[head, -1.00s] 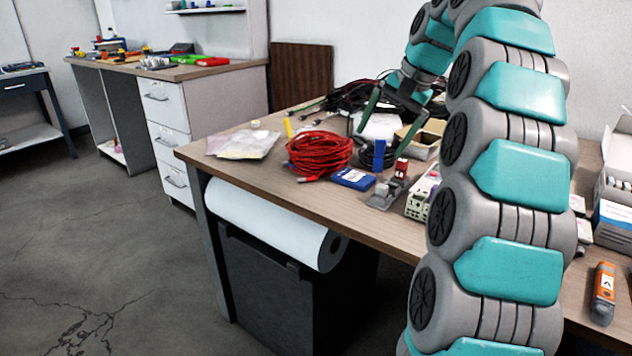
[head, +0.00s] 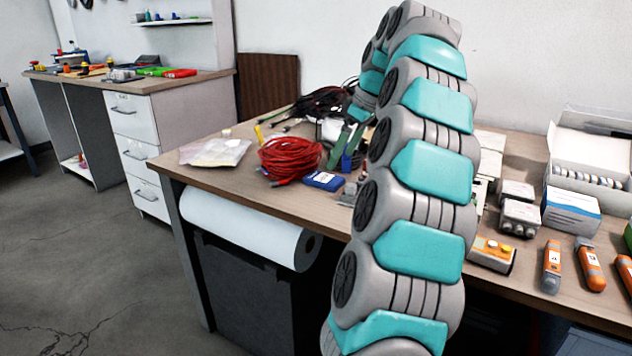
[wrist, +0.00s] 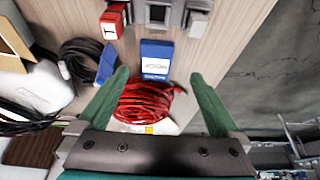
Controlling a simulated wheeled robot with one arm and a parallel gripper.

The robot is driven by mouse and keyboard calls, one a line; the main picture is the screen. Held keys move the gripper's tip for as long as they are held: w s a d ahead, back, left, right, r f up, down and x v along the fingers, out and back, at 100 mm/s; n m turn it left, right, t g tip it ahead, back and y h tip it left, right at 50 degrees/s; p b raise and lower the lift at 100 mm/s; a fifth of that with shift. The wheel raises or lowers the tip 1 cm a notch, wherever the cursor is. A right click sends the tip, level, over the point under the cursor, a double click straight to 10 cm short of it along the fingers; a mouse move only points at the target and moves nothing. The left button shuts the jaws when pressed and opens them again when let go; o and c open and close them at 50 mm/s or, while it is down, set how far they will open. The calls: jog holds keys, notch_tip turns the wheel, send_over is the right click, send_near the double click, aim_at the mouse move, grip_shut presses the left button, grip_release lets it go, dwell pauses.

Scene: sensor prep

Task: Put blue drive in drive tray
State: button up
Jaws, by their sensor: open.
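A blue drive with a white label (head: 324,181) lies flat on the wooden workbench (head: 250,200), in front of a coil of red cable. The wrist view shows it (wrist: 156,60) just beyond the fingertips. My gripper (wrist: 159,74) has green fingers spread wide and holds nothing. In the head view its fingers hang behind and right of the drive, partly hidden by my arm. I cannot make out a drive tray for certain in either view.
The red cable coil (head: 289,157) shows between my fingers in the wrist view. A blue upright item (wrist: 106,63) and black cable (wrist: 82,55) are close to the left finger. A clear bag (head: 217,152) lies at the bench's left. Boxes and orange tools (head: 552,268) fill the right.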

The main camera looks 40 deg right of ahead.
aim_at(331, 179)
jog(key=shift+d+p+x, duration=0.15)
jog(key=shift+p+x, duration=0.05)
jog(key=shift+x, duration=1.6)
jog(key=shift+d+p+x, duration=0.15)
jog(key=shift+x, duration=1.65)
jog(key=shift+w, duration=0.1)
grip_shut()
jog(key=shift+r, duration=0.1)
jog(key=shift+d+r, duration=0.1)
jog(key=shift+r, duration=3.35)
jog(key=shift+r+p, duration=0.75)
jog(key=shift+r, duration=0.8)
